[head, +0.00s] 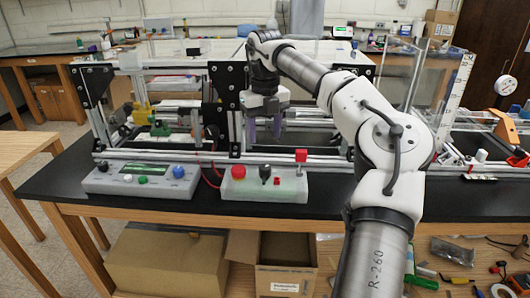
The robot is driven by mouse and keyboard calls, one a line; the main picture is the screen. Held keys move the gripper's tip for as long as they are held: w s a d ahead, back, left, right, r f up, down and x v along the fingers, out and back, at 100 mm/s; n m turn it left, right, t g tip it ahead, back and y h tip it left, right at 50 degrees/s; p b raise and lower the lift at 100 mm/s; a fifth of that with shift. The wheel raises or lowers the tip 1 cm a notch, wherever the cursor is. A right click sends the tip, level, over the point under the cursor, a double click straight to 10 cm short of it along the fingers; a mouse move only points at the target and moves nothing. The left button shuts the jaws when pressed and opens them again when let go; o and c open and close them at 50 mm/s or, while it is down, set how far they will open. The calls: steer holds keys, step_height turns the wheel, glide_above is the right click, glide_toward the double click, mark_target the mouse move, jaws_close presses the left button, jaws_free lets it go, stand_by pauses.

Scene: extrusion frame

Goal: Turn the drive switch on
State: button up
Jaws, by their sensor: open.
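A pale control box (292,189) stands on the black bench top in front of the extrusion frame. It carries a round red button (238,171), a black switch or knob (265,173) and a small red part (277,181). I cannot read any label, so I cannot tell for certain which is the drive switch. My gripper (264,130) points down with its purple fingers apart and empty. In the picture it is above the black knob, apart from it and near the frame's front rails. My arm comes in from the right.
A grey box (140,181) with a display, coloured buttons and a blue knob stands to the left. The aluminium extrusion frame (170,72) surrounds the gripper area. A red block (301,155) sits at the front rail. The bench top (335,195) is clear right of the pale box.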

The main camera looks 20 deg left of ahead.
steer(key=shift+r, duration=1.55)
